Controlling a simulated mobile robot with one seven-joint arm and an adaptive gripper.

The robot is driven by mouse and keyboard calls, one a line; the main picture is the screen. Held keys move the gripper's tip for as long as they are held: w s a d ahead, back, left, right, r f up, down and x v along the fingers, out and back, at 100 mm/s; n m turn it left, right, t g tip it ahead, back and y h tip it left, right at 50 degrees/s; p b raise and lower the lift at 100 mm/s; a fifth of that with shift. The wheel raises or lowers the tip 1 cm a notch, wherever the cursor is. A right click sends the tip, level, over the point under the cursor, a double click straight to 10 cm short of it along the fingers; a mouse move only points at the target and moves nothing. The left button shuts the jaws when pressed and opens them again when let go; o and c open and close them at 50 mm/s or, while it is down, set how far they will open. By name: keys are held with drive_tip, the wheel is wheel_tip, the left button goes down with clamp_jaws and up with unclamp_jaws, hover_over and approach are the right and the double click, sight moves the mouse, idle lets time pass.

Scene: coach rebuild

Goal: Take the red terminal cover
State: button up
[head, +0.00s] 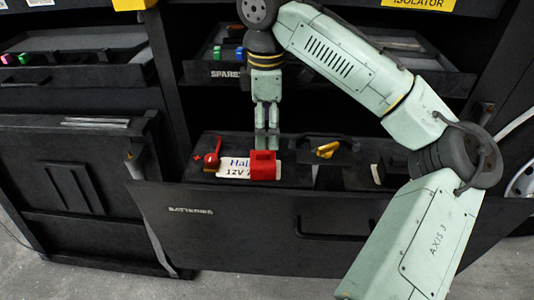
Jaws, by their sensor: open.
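A red block-shaped piece, which looks like the terminal cover (263,167), sits on the front part of the black battery in the open drawer, at the right end of a white label (234,168). My gripper (267,142) points down directly over it, with its fingertips at or just behind its top edge. The fingers are open with a narrow gap, and I cannot tell whether they touch the red piece. A smaller red part (212,158) with a rounded top stands left of the label, beside a red plus mark.
The drawer front (250,232) marked "BATTERIES" stands out before the cabinet. A yellow part (327,150) and a black handle lie right of the red piece. A "SPARES" tray (330,76) is above, behind my arm. My forearm crosses the right side.

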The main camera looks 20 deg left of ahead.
sight(265, 152)
drive_tip(key=f, duration=0.6)
drive_tip(key=f+p, duration=0.1)
drive_tip(key=f, duration=0.2)
drive_tip(key=shift+s+f, duration=0.25)
drive_tip(key=shift+s, duration=0.05)
drive_tip(key=shift+a, duration=0.1)
drive_tip(key=c, duration=1.2)
